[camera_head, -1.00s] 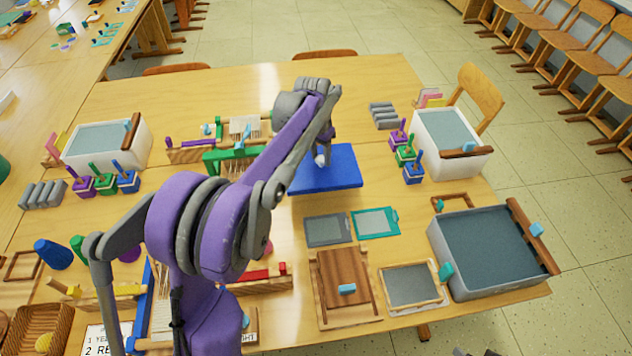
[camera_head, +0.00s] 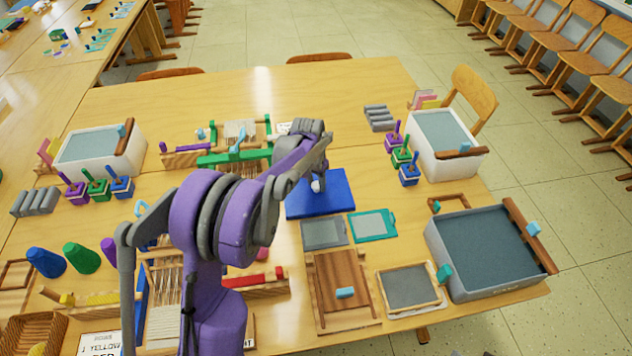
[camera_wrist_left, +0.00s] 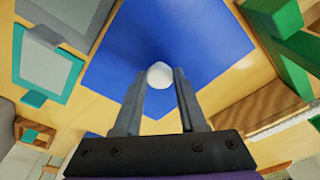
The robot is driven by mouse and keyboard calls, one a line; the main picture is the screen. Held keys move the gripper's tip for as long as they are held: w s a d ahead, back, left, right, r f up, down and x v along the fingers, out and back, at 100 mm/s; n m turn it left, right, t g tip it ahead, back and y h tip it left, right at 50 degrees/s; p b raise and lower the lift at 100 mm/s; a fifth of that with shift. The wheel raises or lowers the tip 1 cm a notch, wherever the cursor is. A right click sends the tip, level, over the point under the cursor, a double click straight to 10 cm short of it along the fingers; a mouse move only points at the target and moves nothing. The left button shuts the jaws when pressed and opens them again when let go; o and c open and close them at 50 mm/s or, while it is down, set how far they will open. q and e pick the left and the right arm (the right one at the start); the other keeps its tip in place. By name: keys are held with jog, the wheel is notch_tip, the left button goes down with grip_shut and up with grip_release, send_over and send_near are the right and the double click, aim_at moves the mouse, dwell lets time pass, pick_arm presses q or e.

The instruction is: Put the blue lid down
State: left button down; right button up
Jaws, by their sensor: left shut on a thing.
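The blue lid (camera_head: 332,203) is a flat blue square with a white round knob (camera_head: 316,186). It lies level, at or just above the middle of the wooden table; I cannot tell whether it touches. My left gripper (camera_head: 318,178) points down at the knob from above. In the left wrist view, the lid (camera_wrist_left: 205,35) fills the upper middle, and the gripper's fingers (camera_wrist_left: 160,88) are closed on either side of the knob (camera_wrist_left: 159,75). My arm hides part of the table to the left. My right gripper is not in view.
A grey screen (camera_head: 325,233) and a teal-framed screen (camera_head: 372,226) lie just in front of the lid. A large grey tub (camera_head: 462,288) stands at front right. A green-framed loom (camera_head: 228,158) is to the lid's left. The table's back is mostly clear.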

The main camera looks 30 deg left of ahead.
pick_arm(q)
jog(key=shift+c, duration=2.3)
grip_release()
jog(key=shift+f, duration=0.1)
